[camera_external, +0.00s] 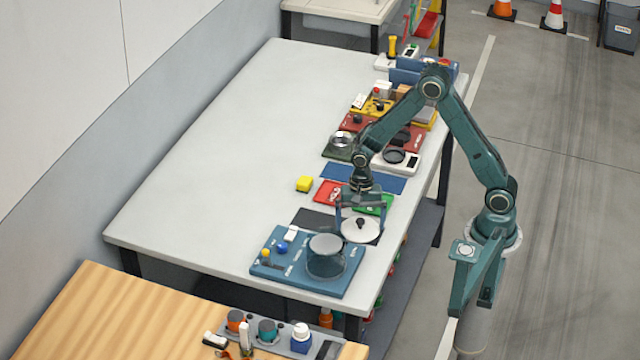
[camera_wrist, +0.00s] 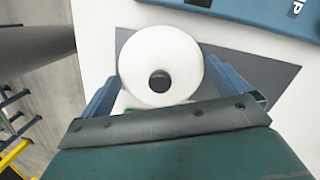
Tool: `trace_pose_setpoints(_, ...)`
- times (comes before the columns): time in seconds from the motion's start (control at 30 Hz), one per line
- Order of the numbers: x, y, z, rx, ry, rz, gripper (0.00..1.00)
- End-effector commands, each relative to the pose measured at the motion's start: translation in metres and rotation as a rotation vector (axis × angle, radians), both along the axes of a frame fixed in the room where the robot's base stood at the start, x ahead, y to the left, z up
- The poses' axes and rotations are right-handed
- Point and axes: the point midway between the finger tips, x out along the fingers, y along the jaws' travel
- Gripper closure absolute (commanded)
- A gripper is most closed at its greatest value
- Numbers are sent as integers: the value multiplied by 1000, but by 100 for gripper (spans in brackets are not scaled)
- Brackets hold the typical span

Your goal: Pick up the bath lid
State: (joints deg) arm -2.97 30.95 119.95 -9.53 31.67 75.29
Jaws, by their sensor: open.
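The bath lid (camera_external: 361,230) is a round white disc with a dark knob at its centre. It lies on a dark grey mat (camera_external: 310,219) on the table. In the wrist view the lid (camera_wrist: 150,55) sits ahead of my gripper, its knob (camera_wrist: 159,81) between the two blue fingers. My gripper (camera_external: 360,207) points down over the lid, open and empty. Whether the fingers touch the lid cannot be told. A blue base (camera_external: 281,263) with a round glassy bath vessel (camera_external: 326,257) stands just in front of the mat.
Several devices, including a white scale (camera_external: 396,161), crowd the table's right side farther back. The left of the table (camera_external: 220,160) is clear.

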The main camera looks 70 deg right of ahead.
Motion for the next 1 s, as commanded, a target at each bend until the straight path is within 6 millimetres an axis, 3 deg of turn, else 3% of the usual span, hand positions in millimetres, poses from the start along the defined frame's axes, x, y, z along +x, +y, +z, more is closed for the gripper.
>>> trace_pose_setpoints(0.47, 0, 0, 0, 0, -1, 0, 0)
trace_pose_setpoints(0.6, 0, 0, 0, 0, 0, 0, 28)
trace_pose_setpoints(0.63, 0, 0, 0, 0, 0, 0, 29)
trace_pose_setpoints(1.0, -1, 0, -1, -1, 2, -1, 31)
